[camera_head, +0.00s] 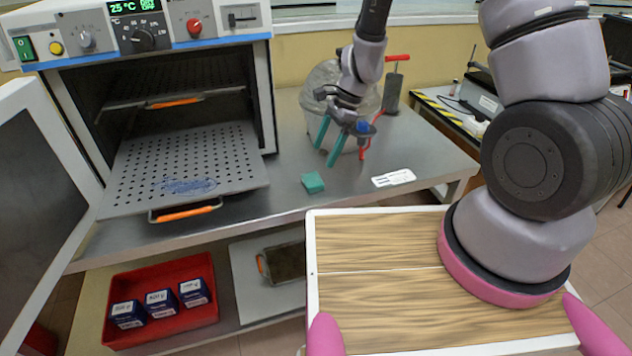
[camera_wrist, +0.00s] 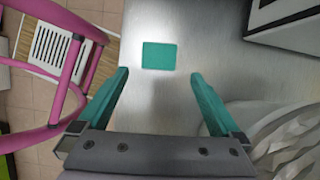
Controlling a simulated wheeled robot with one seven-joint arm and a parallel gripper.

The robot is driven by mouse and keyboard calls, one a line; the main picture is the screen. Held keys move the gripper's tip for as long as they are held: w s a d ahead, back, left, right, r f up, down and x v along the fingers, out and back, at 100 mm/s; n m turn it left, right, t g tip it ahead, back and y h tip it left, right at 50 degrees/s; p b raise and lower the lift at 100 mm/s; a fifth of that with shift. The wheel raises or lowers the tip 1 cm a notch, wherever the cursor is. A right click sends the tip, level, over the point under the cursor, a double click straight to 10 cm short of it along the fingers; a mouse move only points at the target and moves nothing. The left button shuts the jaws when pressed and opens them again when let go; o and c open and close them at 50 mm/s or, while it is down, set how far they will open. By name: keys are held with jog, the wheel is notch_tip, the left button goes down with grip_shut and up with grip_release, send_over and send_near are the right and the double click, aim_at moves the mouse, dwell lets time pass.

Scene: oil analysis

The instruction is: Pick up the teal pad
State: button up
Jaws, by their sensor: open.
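The teal pad (camera_head: 313,182) is a small flat block lying on the metal bench, in front of the oven's right side. In the wrist view the teal pad (camera_wrist: 159,56) lies flat on the bench, a little beyond the fingertips and roughly centred between them. My gripper (camera_head: 328,150) has teal fingers, points down and hangs above the bench, just behind and to the right of the pad. In the wrist view my gripper (camera_wrist: 158,75) is open, with nothing between its fingers.
An oven (camera_head: 180,100) with its door open and perforated shelf pulled out stands left. A clear rounded container (camera_head: 325,75) and a red-handled pump (camera_head: 395,85) stand behind my gripper. A white label (camera_head: 393,178) lies right of the pad. A red tray (camera_head: 205,325) sits on the lower shelf.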

aim_at(313, 179)
jog(key=x, duration=0.8)
jog(key=shift+s+f, duration=0.1)
jog(key=shift+f, duration=0.2)
jog(key=c, duration=1.2)
